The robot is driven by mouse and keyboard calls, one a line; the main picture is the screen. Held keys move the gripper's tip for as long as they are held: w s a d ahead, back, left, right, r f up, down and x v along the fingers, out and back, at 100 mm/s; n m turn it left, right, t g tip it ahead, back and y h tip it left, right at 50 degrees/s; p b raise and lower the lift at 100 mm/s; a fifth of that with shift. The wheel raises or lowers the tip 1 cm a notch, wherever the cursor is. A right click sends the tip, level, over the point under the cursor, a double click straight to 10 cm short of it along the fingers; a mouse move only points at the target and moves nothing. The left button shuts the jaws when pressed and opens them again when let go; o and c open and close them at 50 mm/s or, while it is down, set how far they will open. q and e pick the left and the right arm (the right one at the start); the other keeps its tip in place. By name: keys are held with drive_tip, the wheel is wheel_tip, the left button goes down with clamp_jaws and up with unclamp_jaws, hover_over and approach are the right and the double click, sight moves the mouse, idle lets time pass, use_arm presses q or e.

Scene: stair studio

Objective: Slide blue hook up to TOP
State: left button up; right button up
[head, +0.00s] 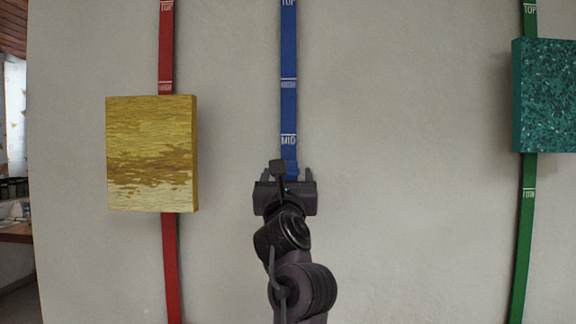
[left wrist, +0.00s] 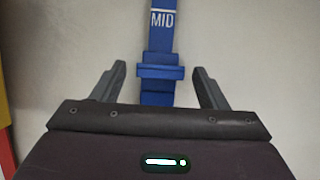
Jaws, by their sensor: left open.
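The blue hook (left wrist: 160,72) is a small blue block on the blue strip (head: 288,55), just below the white MID mark. In the head view the hook (head: 291,166) is partly hidden behind my left gripper. My left gripper (head: 288,175) is open, with one finger on each side of the strip. In the left wrist view the fingers (left wrist: 160,80) stand apart from the hook on both sides, with gaps between. The TOP mark (head: 288,4) is at the upper end of the visible blue strip. My right gripper is not in view.
A yellow painted panel (head: 150,153) hangs over the red strip (head: 167,45) to the left. A teal speckled panel (head: 545,95) hangs over the green strip (head: 523,240) to the right. The wall around the blue strip above the gripper is bare.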

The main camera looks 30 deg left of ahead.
sight(288, 168)
use_arm(q)
drive_tip(key=shift+p+x, duration=0.6)
drive_tip(key=shift+x, duration=1.65)
